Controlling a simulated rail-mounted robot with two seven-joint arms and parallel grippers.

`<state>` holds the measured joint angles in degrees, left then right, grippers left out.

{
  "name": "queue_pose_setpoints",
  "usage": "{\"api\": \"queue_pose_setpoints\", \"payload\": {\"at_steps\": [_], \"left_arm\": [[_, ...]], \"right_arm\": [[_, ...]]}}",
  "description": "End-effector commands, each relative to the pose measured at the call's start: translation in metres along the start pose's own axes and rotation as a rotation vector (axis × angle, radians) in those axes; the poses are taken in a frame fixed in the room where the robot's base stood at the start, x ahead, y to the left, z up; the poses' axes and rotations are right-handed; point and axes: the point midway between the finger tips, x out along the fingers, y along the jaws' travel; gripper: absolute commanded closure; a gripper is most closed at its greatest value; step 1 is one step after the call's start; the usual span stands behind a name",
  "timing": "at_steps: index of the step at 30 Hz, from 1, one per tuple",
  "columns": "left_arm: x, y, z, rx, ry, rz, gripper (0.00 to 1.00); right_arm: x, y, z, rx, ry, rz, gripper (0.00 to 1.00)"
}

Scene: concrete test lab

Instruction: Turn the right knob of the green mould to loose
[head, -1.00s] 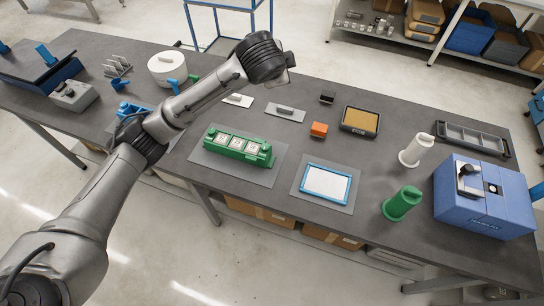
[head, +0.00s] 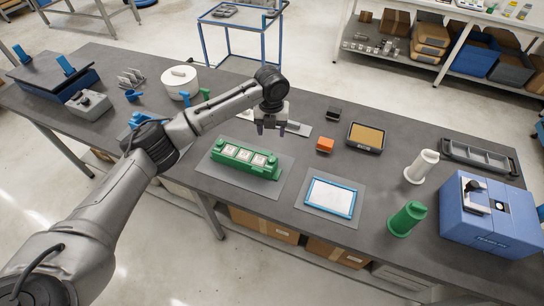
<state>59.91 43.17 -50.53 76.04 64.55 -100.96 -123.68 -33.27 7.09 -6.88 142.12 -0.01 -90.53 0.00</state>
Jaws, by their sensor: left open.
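The green mould (head: 232,164) lies on a grey mat (head: 208,174) on the dark bench, with several pale square cavities in its top. A green knob-like end part (head: 273,163) stands at its right end; its setting is too small to read. My left gripper (head: 271,130) is open and empty, pointing down above the bench just behind the mould's right end. It is apart from the mould. My right gripper is out of view.
A blue-framed tray (head: 331,197) lies right of the mould.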

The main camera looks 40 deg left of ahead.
Motion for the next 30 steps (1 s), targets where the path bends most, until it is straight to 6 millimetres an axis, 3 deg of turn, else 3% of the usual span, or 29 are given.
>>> {"api": "queue_pose_setpoints", "payload": {"at_steps": [8,21,30], "left_arm": [[0.015,0.0,-0.001,0.084,0.001,0.001,0.42],[0.094,0.0,-0.001,0.081,0.001,0.002,0.42],[0.129,0.0,0.0,0.082,-0.001,0.001,0.42]], "right_arm": [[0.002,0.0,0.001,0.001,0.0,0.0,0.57],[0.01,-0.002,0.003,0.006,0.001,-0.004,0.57],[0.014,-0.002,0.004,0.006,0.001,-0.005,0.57]]}}
